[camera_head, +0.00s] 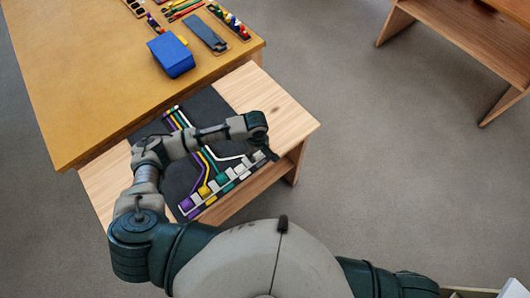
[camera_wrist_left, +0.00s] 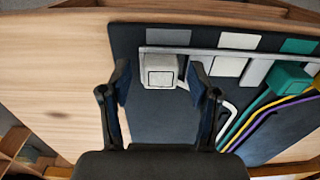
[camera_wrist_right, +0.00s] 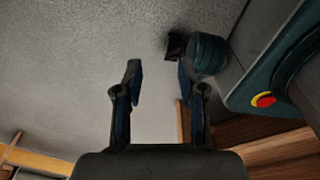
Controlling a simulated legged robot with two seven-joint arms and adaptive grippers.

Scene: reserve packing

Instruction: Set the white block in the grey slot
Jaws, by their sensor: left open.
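The white block (camera_wrist_left: 160,72) is at the end of the slotted rail (camera_wrist_left: 215,52), below the grey patch (camera_wrist_left: 168,37), in the left wrist view. Its place lines up with the grey slot; I cannot tell how deep it sits. My left gripper (camera_wrist_left: 160,76) is open, with one finger on each side of the block and visible gaps. In the head view the left gripper (camera_head: 270,154) is over the right end of the dark board (camera_head: 178,178). My right gripper (camera_wrist_right: 160,75) is open and empty, over the floor, away from the board.
A green block (camera_wrist_left: 290,78) stands along the rail, with coloured lines running from the slots. A white patch (camera_wrist_left: 240,40) is beside the grey one. A blue box (camera_head: 171,56) and trays of small items are on the yellow table (camera_head: 95,75). Bare wood (camera_head: 270,98) lies beside the board.

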